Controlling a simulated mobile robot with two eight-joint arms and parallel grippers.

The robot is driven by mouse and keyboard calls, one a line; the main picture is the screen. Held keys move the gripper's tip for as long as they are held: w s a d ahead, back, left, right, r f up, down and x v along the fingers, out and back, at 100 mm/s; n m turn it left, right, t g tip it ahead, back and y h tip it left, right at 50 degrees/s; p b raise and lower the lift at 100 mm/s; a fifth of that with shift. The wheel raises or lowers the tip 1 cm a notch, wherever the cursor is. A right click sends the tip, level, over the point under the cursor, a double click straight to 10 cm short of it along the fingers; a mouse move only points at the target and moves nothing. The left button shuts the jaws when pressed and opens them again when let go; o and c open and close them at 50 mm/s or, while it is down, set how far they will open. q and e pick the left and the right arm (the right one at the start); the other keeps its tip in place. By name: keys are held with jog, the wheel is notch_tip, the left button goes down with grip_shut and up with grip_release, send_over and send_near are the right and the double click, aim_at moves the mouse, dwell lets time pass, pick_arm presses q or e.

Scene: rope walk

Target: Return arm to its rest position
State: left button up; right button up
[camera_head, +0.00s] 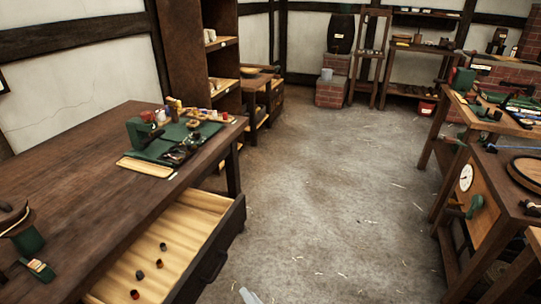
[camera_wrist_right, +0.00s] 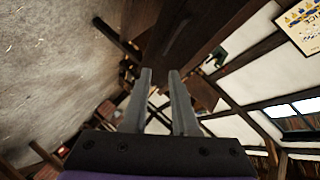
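My right gripper (camera_wrist_right: 160,74) shows in the right wrist view with its two grey fingers apart and nothing between them. In the head view only a pale grey tip of it (camera_head: 249,296) shows at the bottom edge, over the floor and to the right of the open drawer. The rest of that arm is out of the picture. My left gripper is not in view.
A wooden workbench (camera_head: 70,190) fills the left, with its drawer (camera_head: 205,222) pulled open and several small items inside. A green mat with tools lies on the bench top. Crowded benches (camera_head: 498,232) stand at right. The floor (camera_head: 330,190) between is clear.

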jog(key=s+d+f+n+g+h, duration=0.2)
jog(key=s+d+n+g+h, duration=0.15)
jog(key=s+d, duration=0.65)
jog(key=s+d+f+n+g+h, duration=0.2)
jog(key=s+d+g+h, duration=0.2)
jog(key=s+d, duration=0.65)
pick_arm(q)
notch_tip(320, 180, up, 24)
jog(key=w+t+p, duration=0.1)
jog(key=p, duration=1.9)
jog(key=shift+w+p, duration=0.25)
jog(key=shift+p, duration=0.15)
pick_arm(e)
jog(key=w+d+r, duration=0.1)
jog(key=w+r, duration=0.1)
jog(key=r, duration=0.9)
jog(key=w+d+r+t, duration=0.1)
jog(key=w+r, duration=0.1)
jog(key=r, duration=1)
jog(key=shift+w+r, duration=0.25)
jog(key=shift+w, duration=0.15)
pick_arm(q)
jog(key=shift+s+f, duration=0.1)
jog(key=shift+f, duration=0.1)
pick_arm(e)
jog(key=shift+s+f+m, duration=0.1)
jog(key=shift+m, duration=0.15)
